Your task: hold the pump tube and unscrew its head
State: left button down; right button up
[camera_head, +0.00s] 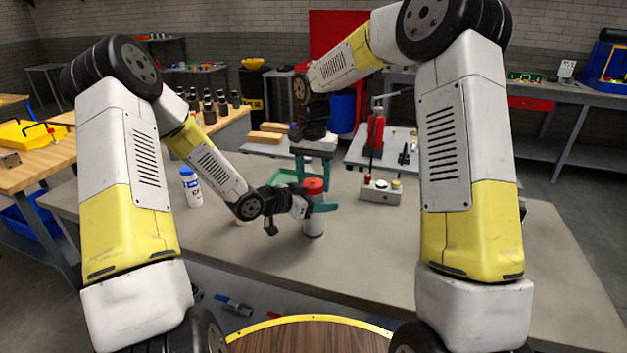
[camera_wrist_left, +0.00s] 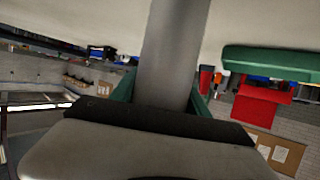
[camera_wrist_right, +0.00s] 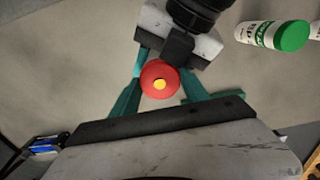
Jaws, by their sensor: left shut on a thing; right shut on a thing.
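The pump tube (camera_head: 314,226) stands upright on the grey table, a pale cylinder with a red head (camera_head: 314,187) on top. My left gripper (camera_head: 313,207) is shut around the tube from the side, just below the head; the left wrist view shows the grey tube (camera_wrist_left: 175,50) between its green fingers. My right gripper (camera_head: 313,180) reaches down from above and is shut on the red head. The right wrist view shows the head (camera_wrist_right: 152,72) from above, with a yellow centre, between the fingers. The head's joint with the tube is hidden.
A white bottle with a blue cap (camera_head: 191,190) stands left of my left forearm. A grey button box (camera_head: 381,191) lies right of the tube, and a red device (camera_head: 375,132) stands behind it. The table's front right is clear.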

jog(key=o, duration=1.5)
